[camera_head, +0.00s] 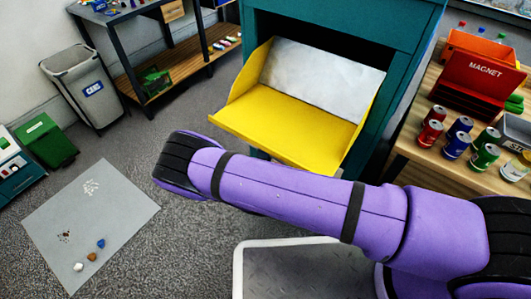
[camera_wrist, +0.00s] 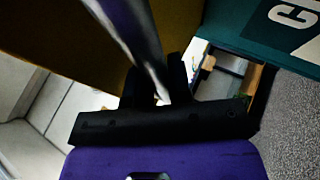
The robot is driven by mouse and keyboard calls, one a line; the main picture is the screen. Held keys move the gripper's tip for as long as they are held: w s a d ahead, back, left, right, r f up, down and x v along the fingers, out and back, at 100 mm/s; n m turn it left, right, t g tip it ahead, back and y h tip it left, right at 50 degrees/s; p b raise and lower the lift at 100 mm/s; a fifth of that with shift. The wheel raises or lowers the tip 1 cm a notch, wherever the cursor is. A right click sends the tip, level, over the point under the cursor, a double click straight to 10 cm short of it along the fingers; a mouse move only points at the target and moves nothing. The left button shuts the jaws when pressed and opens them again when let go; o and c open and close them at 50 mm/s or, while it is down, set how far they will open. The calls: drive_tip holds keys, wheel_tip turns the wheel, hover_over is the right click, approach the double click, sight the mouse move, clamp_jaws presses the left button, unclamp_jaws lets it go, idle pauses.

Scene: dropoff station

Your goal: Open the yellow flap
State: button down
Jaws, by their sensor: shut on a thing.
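The yellow flap (camera_head: 285,125) on the front of the teal station stands swung out and down, with raised side walls and a pale grey panel (camera_head: 325,78) behind it. My purple arm crosses below it; my gripper is hidden in the head view. In the wrist view my gripper (camera_wrist: 160,88) is shut on a grey metal bar (camera_wrist: 132,30), which appears to be the flap's handle. The flap's dark yellow underside (camera_wrist: 70,40) lies right beside the bar. The fingertips' exact contact is dark and hard to make out.
The teal cabinet (camera_head: 345,18) stands behind the flap. A wooden table with cans (camera_head: 457,145) and a red magnet box (camera_head: 480,85) is at right. A bin (camera_head: 83,90), a shelf (camera_head: 180,68) and a grey mat (camera_head: 105,215) with small bits are at left.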

sight(265, 142)
drive_tip(key=shift+m+g, duration=0.6)
drive_tip(key=shift+g, duration=0.2)
drive_tip(key=shift+s+a+r, duration=0.1)
drive_tip(key=shift+r, duration=2.1)
drive_tip(key=c, duration=1.1)
unclamp_jaws()
drive_tip(key=shift+s+f, duration=0.1)
drive_tip(key=v, duration=1)
drive_tip(key=shift+s+a+f, duration=0.1)
drive_tip(key=shift+s, duration=0.15)
